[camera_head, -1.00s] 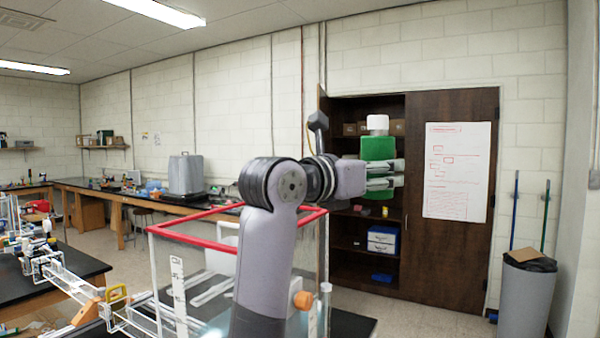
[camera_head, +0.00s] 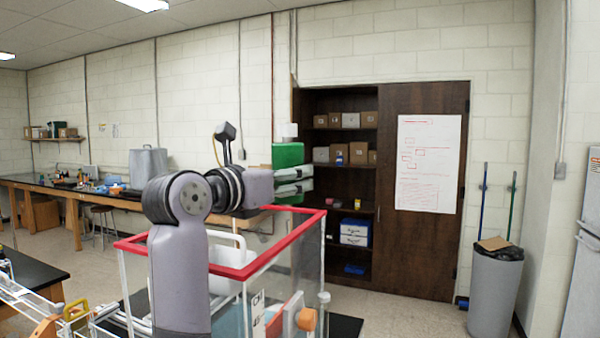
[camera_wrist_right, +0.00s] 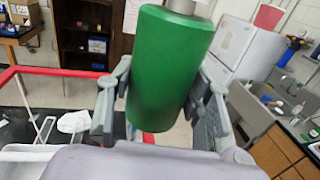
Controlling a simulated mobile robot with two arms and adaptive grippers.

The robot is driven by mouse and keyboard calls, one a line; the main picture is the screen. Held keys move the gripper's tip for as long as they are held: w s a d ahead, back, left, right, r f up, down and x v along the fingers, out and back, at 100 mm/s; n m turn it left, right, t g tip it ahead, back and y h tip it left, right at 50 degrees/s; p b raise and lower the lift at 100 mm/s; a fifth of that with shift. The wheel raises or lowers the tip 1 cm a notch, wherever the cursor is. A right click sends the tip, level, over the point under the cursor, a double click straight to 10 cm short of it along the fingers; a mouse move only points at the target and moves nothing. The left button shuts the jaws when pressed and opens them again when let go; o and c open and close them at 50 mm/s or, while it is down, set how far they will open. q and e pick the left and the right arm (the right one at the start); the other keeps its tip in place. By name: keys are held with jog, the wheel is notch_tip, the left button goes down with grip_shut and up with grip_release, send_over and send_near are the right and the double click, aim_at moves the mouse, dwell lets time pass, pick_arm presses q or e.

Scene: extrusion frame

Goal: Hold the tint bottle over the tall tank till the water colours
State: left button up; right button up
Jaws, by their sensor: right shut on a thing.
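The green tint bottle (camera_head: 288,155) with a white cap (camera_head: 289,130) is upright in my right gripper (camera_head: 295,180). In the right wrist view the bottle (camera_wrist_right: 168,70) stands between the two fingers of the right gripper (camera_wrist_right: 165,110), which are shut on it. The tall clear tank with a red rim (camera_head: 240,272) stands below, in front of my right arm's reach. The bottle shows above the tank's far rim in the head view; whether it is straight over the opening I cannot tell. My left gripper is not in view.
A white container (camera_head: 228,262) shows within the tank's outline. A dark open cabinet (camera_head: 310,110) stands behind, with a grey bin (camera_head: 495,285) at the right. A white frame (camera_head: 35,305) lies at the lower left.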

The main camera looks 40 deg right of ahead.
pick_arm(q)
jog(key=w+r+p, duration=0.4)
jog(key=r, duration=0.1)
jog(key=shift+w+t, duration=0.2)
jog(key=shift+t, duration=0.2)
pick_arm(e)
jog(key=w+a+f, duration=0.2)
jog(key=w+a, duration=0.2)
jog(key=w, duration=0.7)
jog(key=shift+a, duration=0.2)
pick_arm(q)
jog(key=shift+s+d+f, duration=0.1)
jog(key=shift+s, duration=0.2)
pick_arm(e)
jog(key=shift+f, duration=0.1)
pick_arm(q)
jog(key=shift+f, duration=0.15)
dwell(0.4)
